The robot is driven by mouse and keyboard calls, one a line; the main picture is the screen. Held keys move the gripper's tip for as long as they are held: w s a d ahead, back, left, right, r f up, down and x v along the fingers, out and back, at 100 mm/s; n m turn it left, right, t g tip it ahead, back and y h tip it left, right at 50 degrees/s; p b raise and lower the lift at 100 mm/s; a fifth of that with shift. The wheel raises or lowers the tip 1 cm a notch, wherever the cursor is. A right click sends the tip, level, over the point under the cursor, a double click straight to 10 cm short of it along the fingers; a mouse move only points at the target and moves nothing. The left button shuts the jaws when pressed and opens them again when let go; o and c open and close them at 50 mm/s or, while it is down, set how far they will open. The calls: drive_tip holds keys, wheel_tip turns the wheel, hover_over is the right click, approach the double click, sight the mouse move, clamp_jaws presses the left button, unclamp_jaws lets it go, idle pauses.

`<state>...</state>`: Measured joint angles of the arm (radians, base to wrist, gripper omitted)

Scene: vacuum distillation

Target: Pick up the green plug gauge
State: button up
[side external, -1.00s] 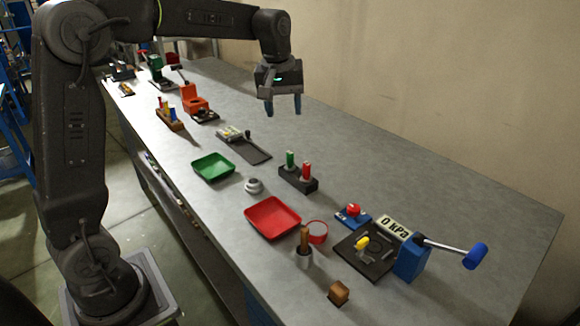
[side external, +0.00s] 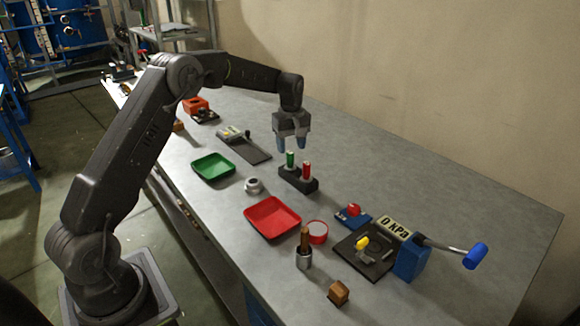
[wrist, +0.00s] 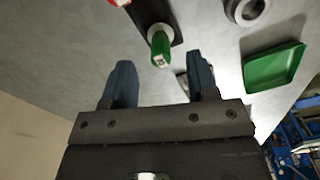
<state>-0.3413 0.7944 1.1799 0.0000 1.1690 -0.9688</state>
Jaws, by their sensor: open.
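The green plug gauge (side external: 290,159) stands upright in a dark block (side external: 311,185), beside the red plug gauge (side external: 306,170). My gripper (side external: 291,147) is open and empty, pointing down just above and behind the green gauge in the side view. In the wrist view, the green plug gauge (wrist: 160,50) lies ahead of the gap between the blue fingers of my gripper (wrist: 160,82), with no visible contact. The red gauge (wrist: 118,2) is partly cut off at the top edge there.
A green tray (side external: 213,168), a grey ring-shaped part (side external: 253,186) and a red tray (side external: 273,218) sit left of the block. A flat dark plate (side external: 252,152) lies behind it. A blue-handled lever device (side external: 411,260) stands front right.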

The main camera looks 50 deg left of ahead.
sight(290, 152)
drive_tip(key=shift+w+a+f, duration=0.1)
drive_tip(key=shift+a+f, duration=0.1)
drive_tip(key=shift+f, duration=1.35)
drive_tip(key=shift+a+f, duration=0.2)
drive_tip(key=shift+f, duration=1.3)
clamp_jaws()
